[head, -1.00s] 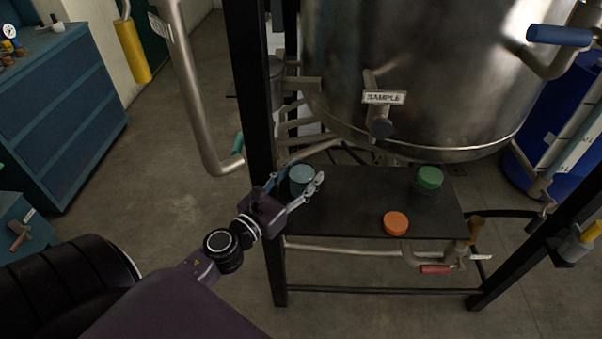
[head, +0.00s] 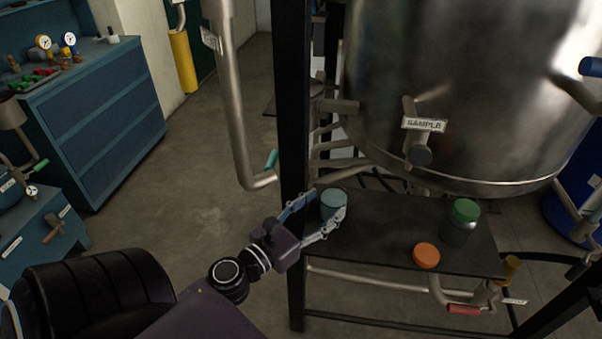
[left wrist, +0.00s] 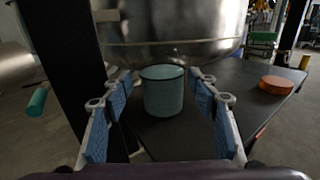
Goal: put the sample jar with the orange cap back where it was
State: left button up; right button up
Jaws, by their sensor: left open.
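A flat orange cap (head: 426,256) sits at the front of the dark shelf (head: 385,243) under the vessel. It also shows at the right in the left wrist view (left wrist: 277,85); I see no jar body under it. A blue-grey jar (head: 334,206) without an orange cap stands upright at the shelf's left end, and centrally in the left wrist view (left wrist: 163,94). My left gripper (head: 328,204) is open, its fingertips on either side of this jar with gaps visible in the wrist view. A green-capped jar (head: 462,222) stands at the shelf's right. My right gripper is not in view.
A black frame post (head: 292,150) stands close beside my left gripper. The steel vessel (head: 450,90) with a SAMPLE label overhangs the shelf. A red-handled valve (head: 464,309) sits below the front edge. The shelf's middle is clear.

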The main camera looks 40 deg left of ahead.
pick_arm(q)
jog(key=s+b, duration=0.3)
jog(key=s, duration=0.4)
jog(key=shift+s, duration=0.35)
jog(key=shift+a, duration=0.1)
jog(key=shift+a, duration=0.1)
